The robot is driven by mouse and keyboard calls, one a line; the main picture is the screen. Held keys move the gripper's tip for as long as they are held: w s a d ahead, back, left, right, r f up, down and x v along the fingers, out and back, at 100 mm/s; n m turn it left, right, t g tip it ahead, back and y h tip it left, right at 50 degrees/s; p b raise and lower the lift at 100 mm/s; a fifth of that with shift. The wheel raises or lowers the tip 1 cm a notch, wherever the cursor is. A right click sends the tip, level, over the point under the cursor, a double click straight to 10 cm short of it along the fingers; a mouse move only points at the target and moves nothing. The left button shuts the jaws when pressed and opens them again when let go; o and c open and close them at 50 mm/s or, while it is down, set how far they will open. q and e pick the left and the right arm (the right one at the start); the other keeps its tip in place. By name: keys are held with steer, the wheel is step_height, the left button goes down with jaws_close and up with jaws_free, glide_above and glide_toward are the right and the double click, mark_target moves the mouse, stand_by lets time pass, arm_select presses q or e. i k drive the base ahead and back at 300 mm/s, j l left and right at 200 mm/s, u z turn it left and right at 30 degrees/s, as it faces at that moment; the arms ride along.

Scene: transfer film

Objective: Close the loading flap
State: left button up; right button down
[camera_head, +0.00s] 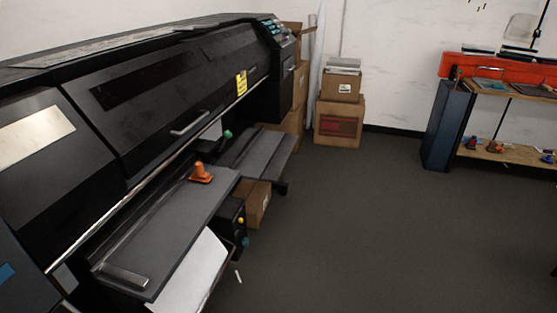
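A large black printer (90,105) fills the left side of the head view. A long dark cover panel with a window and a pale handle (190,122) runs along its front. Below a metal rail, a grey flap-like shelf (160,225) juts outward, with an orange lever-like part (200,173) at its far end. A second grey shelf (265,155) juts out beyond it, with a green knob (227,134) near it. I cannot tell for certain which part is the loading flap. Neither of my grippers is in view.
A white sheet (190,278) hangs below the nearer shelf. Cardboard boxes stand under the printer (257,203) and against the back wall (340,122). A workbench with a red top edge (500,68) stands at the right. The grey floor (380,230) between is clear.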

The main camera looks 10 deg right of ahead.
mark_target(274, 169)
steer(key=i+l+u, duration=0.15)
steer(key=i+l, duration=0.3)
steer(key=i+l+u, duration=0.15)
steer(key=i+l, duration=0.3)
steer(key=i+l+u, duration=0.15)
steer(key=i+l, duration=0.3)
steer(key=l, duration=0.25)
